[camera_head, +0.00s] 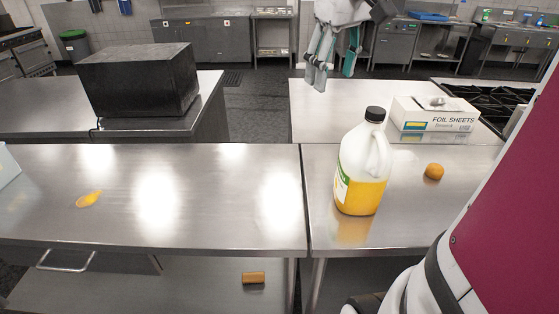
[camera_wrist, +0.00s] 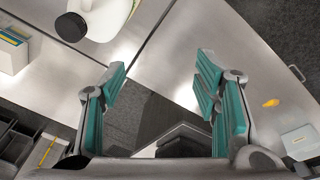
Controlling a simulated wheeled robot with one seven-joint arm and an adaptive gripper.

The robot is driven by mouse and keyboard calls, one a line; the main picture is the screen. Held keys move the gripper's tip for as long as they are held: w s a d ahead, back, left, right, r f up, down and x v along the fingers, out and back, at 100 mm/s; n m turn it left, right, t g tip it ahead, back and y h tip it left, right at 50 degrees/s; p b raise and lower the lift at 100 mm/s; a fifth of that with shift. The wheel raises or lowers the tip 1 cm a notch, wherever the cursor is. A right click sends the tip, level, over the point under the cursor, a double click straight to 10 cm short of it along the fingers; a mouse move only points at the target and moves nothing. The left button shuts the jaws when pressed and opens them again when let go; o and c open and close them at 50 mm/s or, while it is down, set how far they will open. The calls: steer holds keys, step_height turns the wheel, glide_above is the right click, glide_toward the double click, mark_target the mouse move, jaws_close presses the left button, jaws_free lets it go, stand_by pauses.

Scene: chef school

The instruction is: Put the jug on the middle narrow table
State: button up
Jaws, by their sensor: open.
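The jug (camera_head: 362,170) is a white translucent bottle with a black cap, a side handle and orange liquid in its lower part. It stands upright on the right steel table (camera_head: 410,225), near that table's left edge. Its cap and top (camera_wrist: 95,18) show at the top left of the wrist view. My gripper (camera_head: 333,80) hangs in the air beyond and above the jug, apart from it. Its two teal-padded fingers are spread and empty, as the wrist view (camera_wrist: 160,95) also shows. I cannot tell which table the task calls the middle narrow one.
An orange ball-like item (camera_head: 434,172) lies right of the jug. A foil sheets box (camera_head: 432,116) stands behind it. The left steel table (camera_head: 225,195) is mostly clear, with a flat orange item (camera_head: 88,199). A black box (camera_head: 138,80) stands on the table behind.

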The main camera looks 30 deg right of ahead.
steer(key=s+a+f+t, duration=0.1)
steer(key=s+a+f, duration=0.3)
steer(key=s+a, duration=0.2)
steer(key=s+a+f+t+y, duration=0.1)
steer(key=s+a+f, duration=0.3)
steer(key=a, duration=0.6)
steer(key=shift+s+a+m+t, duration=0.3)
steer(key=shift+s+a+t, duration=0.1)
steer(key=shift+s+t, duration=0.45)
steer(key=shift+f, duration=0.1)
